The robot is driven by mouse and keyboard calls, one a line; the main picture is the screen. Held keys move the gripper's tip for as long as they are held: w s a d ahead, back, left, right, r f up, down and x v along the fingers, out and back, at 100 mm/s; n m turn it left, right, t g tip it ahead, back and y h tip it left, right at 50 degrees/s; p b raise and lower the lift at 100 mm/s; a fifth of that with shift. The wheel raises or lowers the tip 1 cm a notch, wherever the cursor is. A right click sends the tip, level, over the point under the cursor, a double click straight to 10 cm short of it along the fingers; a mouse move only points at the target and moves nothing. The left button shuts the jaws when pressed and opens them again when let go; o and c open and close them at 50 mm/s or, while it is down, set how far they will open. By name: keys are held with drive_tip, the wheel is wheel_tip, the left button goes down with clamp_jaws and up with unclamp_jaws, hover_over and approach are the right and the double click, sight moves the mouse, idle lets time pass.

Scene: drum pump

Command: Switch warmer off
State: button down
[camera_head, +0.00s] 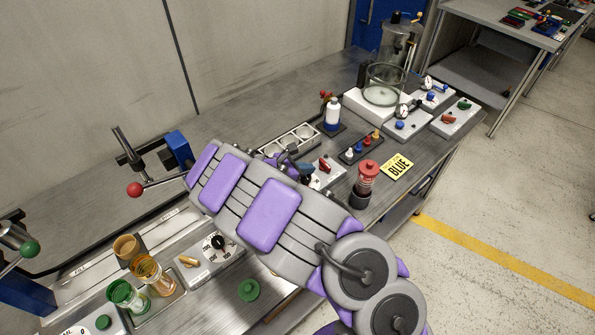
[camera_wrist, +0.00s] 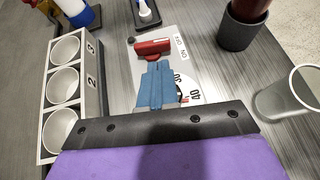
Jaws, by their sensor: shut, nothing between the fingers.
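The warmer is a pale panel with a red switch (camera_head: 325,166), an ON/OFF label and a dial scale; in the wrist view the red switch (camera_wrist: 152,48) lies just beyond my fingertips. My gripper (camera_head: 306,172) is over this panel at the end of my grey and purple arm. In the wrist view its blue fingers (camera_wrist: 156,68) are together and empty, pointing at the switch and covering most of the dial (camera_wrist: 186,88). I cannot tell whether the fingertips touch the switch. My arm hides part of the panel in the head view.
A rack of white cups (camera_wrist: 47,92) stands left of the panel and a clear glass (camera_wrist: 290,95) right of it. Another dial panel (camera_head: 207,255) is front left.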

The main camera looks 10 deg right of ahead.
sight(325, 168)
drive_tip(key=b+x, duration=0.1)
drive_tip(key=x, duration=0.4)
drive_tip(key=shift+a, duration=0.1)
idle(0.3)
